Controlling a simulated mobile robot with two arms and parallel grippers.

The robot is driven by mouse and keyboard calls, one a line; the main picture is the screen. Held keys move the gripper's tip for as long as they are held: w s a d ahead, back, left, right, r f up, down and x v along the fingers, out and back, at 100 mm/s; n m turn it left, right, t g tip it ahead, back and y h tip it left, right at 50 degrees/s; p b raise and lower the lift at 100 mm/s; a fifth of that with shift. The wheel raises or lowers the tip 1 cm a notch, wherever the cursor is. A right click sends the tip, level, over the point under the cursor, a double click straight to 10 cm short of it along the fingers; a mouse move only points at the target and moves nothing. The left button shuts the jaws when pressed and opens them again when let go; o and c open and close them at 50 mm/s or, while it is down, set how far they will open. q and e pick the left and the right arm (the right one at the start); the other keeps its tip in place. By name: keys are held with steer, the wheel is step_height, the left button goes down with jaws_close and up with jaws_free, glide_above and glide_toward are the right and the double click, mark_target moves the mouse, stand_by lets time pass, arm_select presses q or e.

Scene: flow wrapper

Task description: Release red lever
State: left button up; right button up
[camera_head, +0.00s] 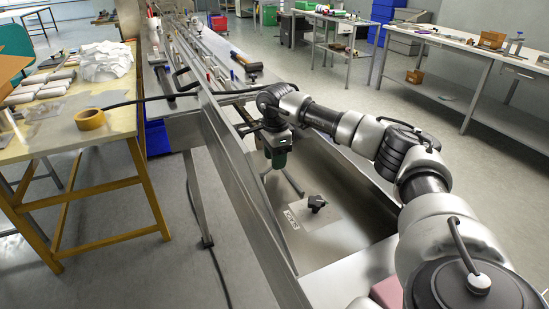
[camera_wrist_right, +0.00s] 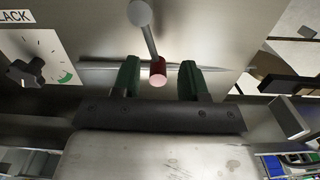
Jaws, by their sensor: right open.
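The red lever (camera_wrist_right: 158,70) shows in the right wrist view as a short red cylinder with a pale pink end face. It sits on a grey rod that runs up to a round grey knob. My right gripper (camera_wrist_right: 160,66) is open, with one green finger on each side of the lever and a visible gap on both sides. In the head view my right gripper (camera_head: 277,155) points down inside the long metal machine, and the lever between its fingers is hidden there. My left gripper is not in view.
A black knob (camera_wrist_right: 25,73) with a dial is left of the lever in the wrist view. A similar black knob (camera_head: 317,203) is on a plate in the head view. The metal machine frame (camera_head: 235,165) runs along my arm. A wooden-legged table (camera_head: 100,135) stands left.

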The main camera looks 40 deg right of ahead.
step_height(320, 180, up, 9)
steer(key=shift+w+r+p, duration=0.1)
steer(key=shift+r+p, duration=0.05)
steer(key=shift+p, duration=0.25)
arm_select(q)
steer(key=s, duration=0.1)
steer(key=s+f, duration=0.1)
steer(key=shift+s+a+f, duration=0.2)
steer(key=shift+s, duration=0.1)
arm_select(e)
steer(key=shift+r, duration=0.45)
